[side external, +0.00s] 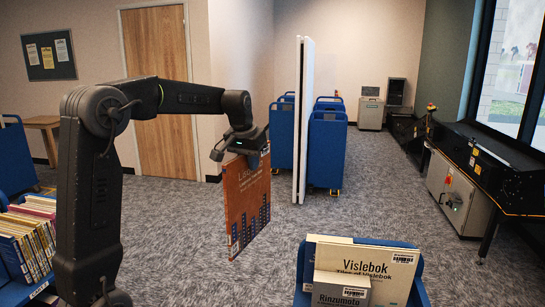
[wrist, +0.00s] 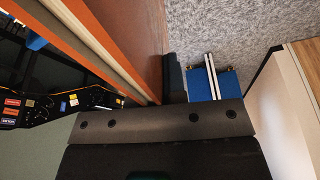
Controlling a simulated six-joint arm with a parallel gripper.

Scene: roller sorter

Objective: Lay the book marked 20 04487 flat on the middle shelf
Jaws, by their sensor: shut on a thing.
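My gripper (side external: 252,150) is shut on an orange-brown book (side external: 247,207) with a blue pattern on its cover. It holds the book by its upper edge, and the book hangs upright in the air above the carpet. In the wrist view the book (wrist: 125,35) runs up from the gripper (wrist: 172,80), with its cover and pale page edges showing. The number 20 04487 cannot be read on any book. No middle shelf can be made out clearly.
Blue carts (side external: 326,150) and a tall white panel (side external: 303,120) stand behind. A black conveyor machine (side external: 490,170) lines the right; carpet between is free.

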